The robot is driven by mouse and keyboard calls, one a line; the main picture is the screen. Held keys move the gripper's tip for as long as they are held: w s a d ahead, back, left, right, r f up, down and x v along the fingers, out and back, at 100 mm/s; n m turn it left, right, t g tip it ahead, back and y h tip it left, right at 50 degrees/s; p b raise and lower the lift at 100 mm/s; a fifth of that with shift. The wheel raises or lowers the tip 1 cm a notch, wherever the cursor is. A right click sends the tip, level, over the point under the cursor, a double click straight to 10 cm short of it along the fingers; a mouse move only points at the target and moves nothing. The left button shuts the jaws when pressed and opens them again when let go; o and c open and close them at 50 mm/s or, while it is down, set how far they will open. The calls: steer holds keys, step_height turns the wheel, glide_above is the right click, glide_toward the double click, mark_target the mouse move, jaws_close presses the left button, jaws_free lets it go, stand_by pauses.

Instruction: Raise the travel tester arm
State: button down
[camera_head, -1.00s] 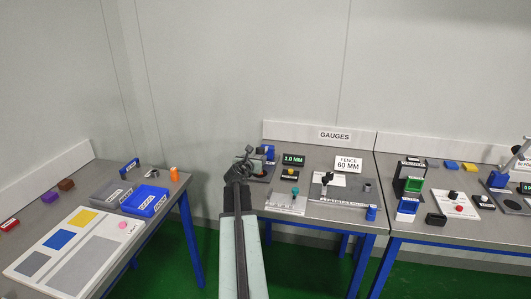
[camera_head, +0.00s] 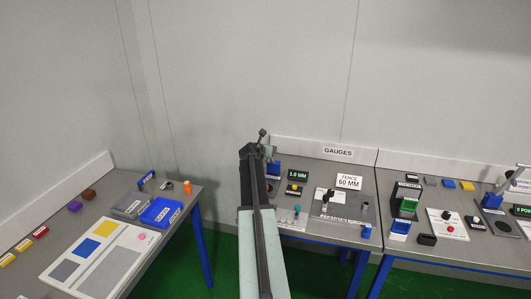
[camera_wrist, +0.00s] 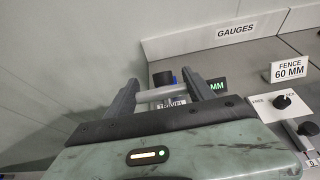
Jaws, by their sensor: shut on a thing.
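The travel tester stands at the back left of the gauges bench, mostly hidden behind my arm. Its blue block (camera_head: 274,168) shows just right of my arm in the head view. In the wrist view, a pale grey bar (camera_wrist: 158,94), apparently the tester arm, lies between my two fingers, with a black knob (camera_wrist: 162,78) behind it and part of a "TRAVEL" label (camera_wrist: 172,103) below. My gripper (camera_wrist: 159,92) is shut on this bar. In the head view my gripper (camera_head: 262,147) is above the bench's back edge. A green-lit display (camera_head: 298,175) reads 1.0 MM.
A left bench holds a blue box (camera_head: 160,212) and a board with coloured squares (camera_head: 97,259). The wall is close behind the tester.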

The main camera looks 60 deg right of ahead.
steer(key=d+r+p, duration=0.1)
steer(key=d, duration=0.1)
steer(key=w+d+r+p, duration=0.1)
steer(key=d+r, duration=0.1)
steer(key=w+d+r+p, duration=0.1)
steer(key=d, duration=0.2)
steer(key=shift+w+d+r, duration=0.1)
steer(key=shift+r, duration=0.1)
steer(key=shift+w+d+r+p, duration=0.2)
steer(key=shift+d+p, duration=0.1)
steer(key=shift+d, duration=0.3)
steer(key=c, duration=0.6)
jaws_free()
steer(key=shift+o, duration=1.2)
steer(key=shift+d+f, duration=0.1)
steer(key=shift+f, duration=0.05)
steer(key=p+v, duration=0.3)
steer(key=v, duration=0.5)
